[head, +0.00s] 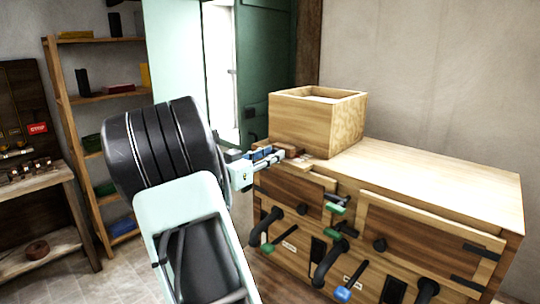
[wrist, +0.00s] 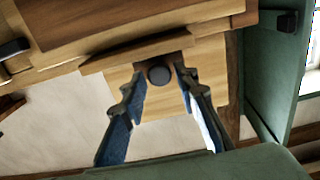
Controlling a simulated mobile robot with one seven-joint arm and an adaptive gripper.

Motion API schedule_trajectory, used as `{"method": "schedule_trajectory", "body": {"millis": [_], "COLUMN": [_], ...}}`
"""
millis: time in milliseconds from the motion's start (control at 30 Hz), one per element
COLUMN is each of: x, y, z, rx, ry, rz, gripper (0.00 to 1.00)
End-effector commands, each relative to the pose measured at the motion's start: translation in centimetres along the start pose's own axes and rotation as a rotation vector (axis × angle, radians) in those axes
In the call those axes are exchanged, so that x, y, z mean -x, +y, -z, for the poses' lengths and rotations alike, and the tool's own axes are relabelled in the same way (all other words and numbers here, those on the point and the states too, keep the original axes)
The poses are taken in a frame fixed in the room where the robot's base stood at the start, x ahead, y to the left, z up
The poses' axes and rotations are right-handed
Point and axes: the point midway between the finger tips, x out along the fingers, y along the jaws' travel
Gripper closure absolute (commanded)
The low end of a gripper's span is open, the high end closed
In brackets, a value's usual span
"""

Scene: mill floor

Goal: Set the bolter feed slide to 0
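A wooden hopper box (head: 318,120) stands on the left end of a wooden cabinet. A brown wooden slide piece (head: 291,150) sticks out at its lower left side. In the wrist view a wooden board (wrist: 136,50) with a dark round knob (wrist: 160,75) shows ahead, apparently this slide. My gripper (head: 274,154) is at the slide's end. In the wrist view my gripper (wrist: 160,82) is open, its blue-padded fingers on either side of the knob with gaps showing. I cannot tell whether the knob is fully between the fingertips in depth. No scale or number is readable.
The cabinet (head: 450,185) has several dark levers with green or blue ends on its front, such as a blue-ended one (head: 342,293). A green door (head: 265,65) stands behind my gripper. Shelves (head: 100,95) and a workbench (head: 40,185) are at left.

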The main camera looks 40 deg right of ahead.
Motion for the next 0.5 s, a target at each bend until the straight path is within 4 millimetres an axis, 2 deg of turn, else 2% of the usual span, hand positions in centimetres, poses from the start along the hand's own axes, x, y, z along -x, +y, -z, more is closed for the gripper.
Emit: {"method": "schedule_trajectory", "body": {"millis": [33,200,500], "x": [0.02,0.03,-0.09], "y": [-0.01,-0.01,0.00], "z": [0.01,0.02,0.04], "rx": [0.000,0.000,0.000], "ry": [0.000,0.000,0.000], "rz": [0.000,0.000,0.000], "gripper": [0.80,0.99,1.00]}}
